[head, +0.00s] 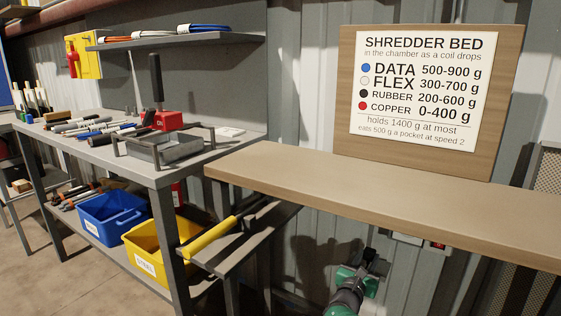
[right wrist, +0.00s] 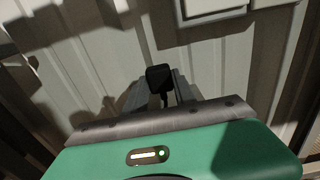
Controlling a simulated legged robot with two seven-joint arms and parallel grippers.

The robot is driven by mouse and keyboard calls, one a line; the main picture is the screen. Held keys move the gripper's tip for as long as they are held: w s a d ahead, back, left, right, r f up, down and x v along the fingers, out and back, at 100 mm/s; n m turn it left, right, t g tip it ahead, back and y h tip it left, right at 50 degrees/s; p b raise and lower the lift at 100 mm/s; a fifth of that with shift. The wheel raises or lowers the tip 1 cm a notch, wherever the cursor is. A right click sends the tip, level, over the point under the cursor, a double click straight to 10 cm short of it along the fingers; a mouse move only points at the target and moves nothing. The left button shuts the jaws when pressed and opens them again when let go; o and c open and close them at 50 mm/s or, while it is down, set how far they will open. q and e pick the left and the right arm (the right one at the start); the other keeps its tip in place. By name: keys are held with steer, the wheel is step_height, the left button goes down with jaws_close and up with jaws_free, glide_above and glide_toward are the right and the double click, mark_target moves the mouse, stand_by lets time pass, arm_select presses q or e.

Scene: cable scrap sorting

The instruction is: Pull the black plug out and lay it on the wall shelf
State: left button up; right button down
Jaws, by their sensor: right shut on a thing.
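The wall shelf (head: 400,210) is a long bare wooden board, running across the right half of the head view. My right gripper (head: 368,260) is below the shelf's underside, in front of the corrugated wall. In the right wrist view, my right gripper (right wrist: 160,98) is shut on the black plug (right wrist: 159,76), a small dark block at its fingertips. The plug is apart from the pale wall socket box (right wrist: 212,12) above and to the right of it. In the head view I cannot clearly separate the plug from the dark fingers. My left gripper is not in view.
A red switch (head: 437,245) sits under the shelf beside the wall box (head: 407,238). A sign board (head: 430,165) stands at the shelf's back. Left are a grey workbench (head: 185,178) with tools and a metal tray, a yellow bin (head: 150,245) and a blue bin (head: 105,222).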

steer(key=shift+w+d+f, duration=0.25)
steer(key=shift+w+f, duration=0.1)
steer(key=shift+w, duration=0.05)
steer(key=c, duration=0.9)
jaws_free()
steer(key=shift+c, duration=0.2)
steer(key=shift+a, duration=0.1)
